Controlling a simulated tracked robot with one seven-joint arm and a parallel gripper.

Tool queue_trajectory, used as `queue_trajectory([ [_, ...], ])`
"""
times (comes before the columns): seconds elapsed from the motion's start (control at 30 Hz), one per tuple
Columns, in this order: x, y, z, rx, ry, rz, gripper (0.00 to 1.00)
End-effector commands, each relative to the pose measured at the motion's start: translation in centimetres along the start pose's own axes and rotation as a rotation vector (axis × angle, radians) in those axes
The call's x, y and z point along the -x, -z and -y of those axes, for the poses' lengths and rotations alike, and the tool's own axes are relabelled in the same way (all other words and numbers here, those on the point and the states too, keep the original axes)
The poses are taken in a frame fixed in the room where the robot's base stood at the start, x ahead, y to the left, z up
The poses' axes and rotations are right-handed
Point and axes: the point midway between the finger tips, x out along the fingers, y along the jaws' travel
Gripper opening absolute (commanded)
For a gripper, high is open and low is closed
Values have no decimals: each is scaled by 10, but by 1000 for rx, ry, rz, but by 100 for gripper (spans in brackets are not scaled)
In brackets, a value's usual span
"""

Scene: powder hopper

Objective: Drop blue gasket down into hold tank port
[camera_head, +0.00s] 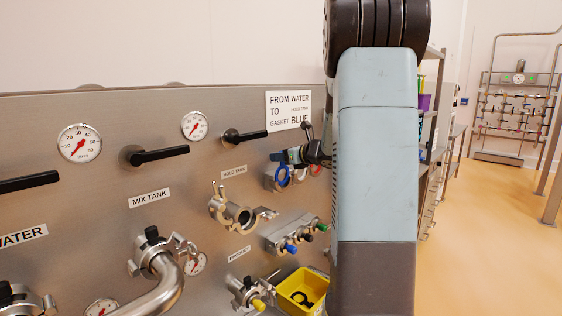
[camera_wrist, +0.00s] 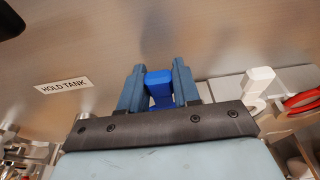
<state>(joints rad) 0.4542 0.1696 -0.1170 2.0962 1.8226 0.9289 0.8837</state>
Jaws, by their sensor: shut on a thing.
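The blue gasket (camera_head: 283,176) is a ring with a block-like blue tab, which shows in the wrist view (camera_wrist: 158,88). My gripper (camera_head: 290,156) is shut on this tab, with one finger on each side in the wrist view (camera_wrist: 157,84). The gasket is at the left of the gasket holder; I cannot tell whether it still touches it. The hold tank port (camera_head: 233,214) is a metal ferrule with its clamp swung open, below the HOLD TANK label (camera_head: 234,172). It lies left of and below my gripper in the head view.
A white gasket (camera_wrist: 259,82) and a red gasket (camera_wrist: 303,102) sit right of the blue one. A black lever handle (camera_head: 245,136) sticks out above the port.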

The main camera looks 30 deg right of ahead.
Motion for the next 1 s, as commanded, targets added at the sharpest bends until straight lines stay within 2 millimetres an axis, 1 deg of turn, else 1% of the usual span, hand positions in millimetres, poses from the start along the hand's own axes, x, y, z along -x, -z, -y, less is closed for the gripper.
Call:
queue_trajectory([
  [0.4,6,-24,0,1,1,1,12],
  [0.57,8,-30,0,1,1,0,12],
  [0.77,10,-31,0,0,1,-1,12],
  [1.0,32,-26,1,0,3,0,12],
])
